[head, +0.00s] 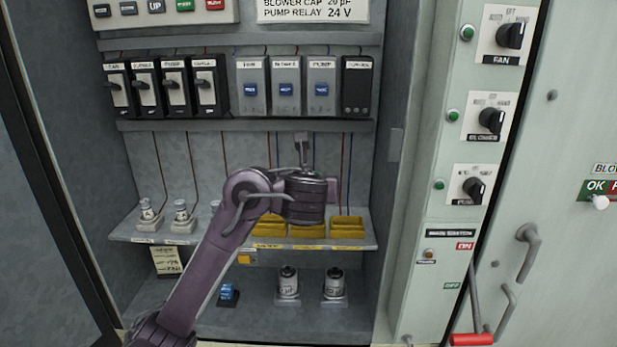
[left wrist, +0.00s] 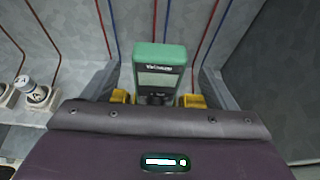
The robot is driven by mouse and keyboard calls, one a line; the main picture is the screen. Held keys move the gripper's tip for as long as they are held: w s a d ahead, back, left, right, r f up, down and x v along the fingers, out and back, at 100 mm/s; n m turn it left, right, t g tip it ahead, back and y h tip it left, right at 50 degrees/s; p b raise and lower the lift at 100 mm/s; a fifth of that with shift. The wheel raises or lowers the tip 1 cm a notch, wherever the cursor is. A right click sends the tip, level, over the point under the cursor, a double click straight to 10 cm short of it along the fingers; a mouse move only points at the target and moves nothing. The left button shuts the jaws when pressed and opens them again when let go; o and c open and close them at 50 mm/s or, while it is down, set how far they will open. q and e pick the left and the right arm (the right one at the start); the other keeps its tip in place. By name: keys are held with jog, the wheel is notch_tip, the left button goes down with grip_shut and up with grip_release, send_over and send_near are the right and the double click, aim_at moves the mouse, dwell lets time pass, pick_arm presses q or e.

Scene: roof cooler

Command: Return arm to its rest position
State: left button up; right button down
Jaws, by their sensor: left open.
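My left arm (head: 215,250) comes in from the bottom left and reaches into the open cabinet. My left gripper (head: 305,197) is in front of the upper shelf and its yellow bins (head: 348,227). In the left wrist view a green-topped meter (left wrist: 160,54) with a grey screen stands upright ahead of my gripper body, with yellow bin parts (left wrist: 121,97) at either side. The left gripper is open; its fingers are mostly hidden in the head view. I cannot tell how far it is from the meter. My right gripper is not in view.
Breakers (head: 160,88) line the cabinet back above. Small capped parts (head: 181,215) stand on the shelf at left. Two cans (head: 333,284) and a blue part (head: 228,294) sit below. Knobs (head: 492,120) and a red-handled lever (head: 472,339) are at right.

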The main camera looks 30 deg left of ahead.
pick_arm(q)
jog(key=s+d+f+n+g+h, duration=0.2)
jog(key=s+d+f+n, duration=0.35)
jog(key=f, duration=0.25)
jog(key=s+d+f+n+g+h, duration=0.2)
jog(key=s+d+f+n, duration=0.35)
jog(key=f, duration=0.35)
jog(key=s+d+f+n+g+h, duration=0.25)
jog(key=s+f+n, duration=0.25)
jog(key=s+n, duration=0.25)
jog(key=s+d+f+n+g+h, duration=0.1)
jog(key=s+d+f+n+g, duration=0.15)
jog(key=s+f+n, duration=0.55)
notch_tip(320, 180, down, 32)
jog(key=s+f+b, duration=0.1)
jog(key=s+b, duration=0.1)
jog(key=b, duration=0.2)
jog(key=s+a+f+g+b, duration=0.1)
jog(key=s+a+f+b, duration=0.1)
jog(key=s+f, duration=1.7)
jog(key=shift+s+a+f+n+g+b, duration=0.2)
jog(key=shift+a+f+n+g+b, duration=0.15)
jog(key=shift+a+f, duration=0.35)
jog(key=shift+d+f+y, duration=0.15)
jog(key=shift+y, duration=0.1)
